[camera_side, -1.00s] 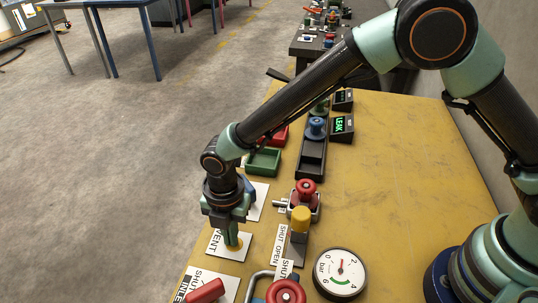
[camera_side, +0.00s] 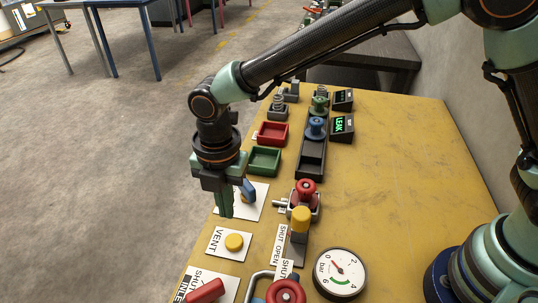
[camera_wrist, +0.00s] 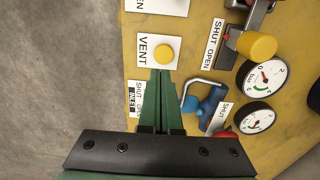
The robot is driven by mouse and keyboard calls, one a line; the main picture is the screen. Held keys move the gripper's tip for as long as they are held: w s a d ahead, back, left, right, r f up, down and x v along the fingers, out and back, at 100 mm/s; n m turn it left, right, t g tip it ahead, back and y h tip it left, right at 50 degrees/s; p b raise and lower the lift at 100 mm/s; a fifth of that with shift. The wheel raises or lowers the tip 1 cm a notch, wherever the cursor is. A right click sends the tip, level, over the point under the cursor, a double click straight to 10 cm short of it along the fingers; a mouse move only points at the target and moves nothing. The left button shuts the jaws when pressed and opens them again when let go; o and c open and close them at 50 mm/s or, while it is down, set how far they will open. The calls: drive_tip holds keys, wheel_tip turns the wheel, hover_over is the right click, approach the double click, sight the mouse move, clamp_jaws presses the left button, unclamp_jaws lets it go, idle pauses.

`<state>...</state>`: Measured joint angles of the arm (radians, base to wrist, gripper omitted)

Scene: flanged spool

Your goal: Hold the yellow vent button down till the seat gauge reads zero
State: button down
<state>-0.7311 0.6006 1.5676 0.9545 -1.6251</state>
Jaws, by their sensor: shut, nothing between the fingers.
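The yellow vent button (camera_side: 234,242) sits on a white plate marked VENT, uncovered, and shows also in the wrist view (camera_wrist: 163,54). My gripper (camera_side: 226,214) is shut and empty, its fingertips above the button and apart from it. In the wrist view the closed fingers (camera_wrist: 162,76) end just below the button. A round white bar gauge (camera_side: 340,273) has its red needle pointing up-left; its exact reading is too small to tell. The wrist view shows two gauges, one upper (camera_wrist: 263,77) and one lower (camera_wrist: 253,118). I cannot tell which is the seat gauge.
A yellow-capped lever (camera_side: 300,219) and red knob (camera_side: 306,188) stand right of the button. A red-handled inlet lever (camera_side: 205,291) is in front. Red (camera_side: 272,133) and green (camera_side: 264,160) trays lie behind. A display (camera_side: 341,125) reads LEAK. The table's right side is clear.

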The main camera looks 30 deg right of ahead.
drive_tip(key=shift+r, duration=2.3)
drive_tip(key=d+r+m+t, duration=0.1)
drive_tip(key=d+r+m, duration=0.4)
drive_tip(key=d+m, duration=0.3)
drive_tip(key=d+r+m+t, duration=0.2)
drive_tip(key=d+r+m, duration=0.3)
drive_tip(key=d, duration=0.5)
drive_tip(key=s+d+m+t, duration=0.1)
drive_tip(key=s+d+m, duration=0.2)
drive_tip(key=d+m, duration=0.3)
drive_tip(key=s+d+m+t, duration=0.1)
drive_tip(key=s+d+m, duration=0.2)
drive_tip(key=d+m, duration=0.4)
drive_tip(key=shift+s+d+r+m, duration=0.25)
drive_tip(key=shift+s+d+m, duration=0.1)
drive_tip(key=shift+m, duration=0.15)
